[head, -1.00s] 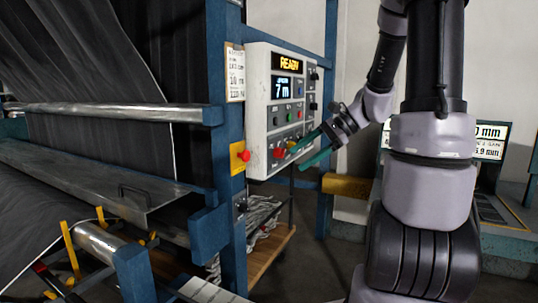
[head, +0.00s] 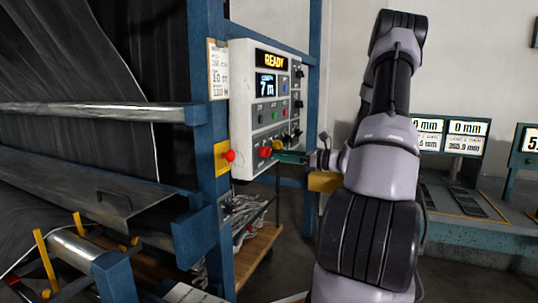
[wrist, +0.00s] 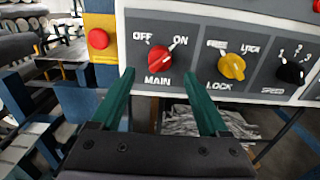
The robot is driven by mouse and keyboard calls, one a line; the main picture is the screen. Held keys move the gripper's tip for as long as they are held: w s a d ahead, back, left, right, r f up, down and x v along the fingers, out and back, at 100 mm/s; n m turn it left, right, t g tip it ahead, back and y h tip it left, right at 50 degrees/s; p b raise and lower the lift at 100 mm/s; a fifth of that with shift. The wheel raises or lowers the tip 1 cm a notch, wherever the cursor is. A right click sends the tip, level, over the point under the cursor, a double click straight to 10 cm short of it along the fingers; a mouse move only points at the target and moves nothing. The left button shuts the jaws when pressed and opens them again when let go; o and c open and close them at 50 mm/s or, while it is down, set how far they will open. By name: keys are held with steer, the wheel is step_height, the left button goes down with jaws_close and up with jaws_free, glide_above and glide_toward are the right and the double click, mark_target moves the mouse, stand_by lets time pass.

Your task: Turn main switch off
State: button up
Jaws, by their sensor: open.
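The red main switch knob (wrist: 158,58) shows in the wrist view between the OFF and ON labels, above the word MAIN. Its pale pointer mark leans toward ON. In the head view the red knob (head: 265,152) is at the lower part of the white control panel (head: 241,100). My gripper (wrist: 158,75) is open, with its green fingers spread below and to either side of the red knob. I cannot tell whether they touch it. In the head view my gripper (head: 290,157) reaches the panel from the right.
Right of the red knob are a yellow LOCK knob (wrist: 232,66) and a black SPEED knob (wrist: 291,71). A red push button (wrist: 99,39) on a yellow plate is to the left. A blue post (head: 207,120) stands left of the panel.

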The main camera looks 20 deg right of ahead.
mark_target(270, 150)
steer(key=x, duration=0.5)
steer(key=shift+w+a, duration=0.3)
jaws_close()
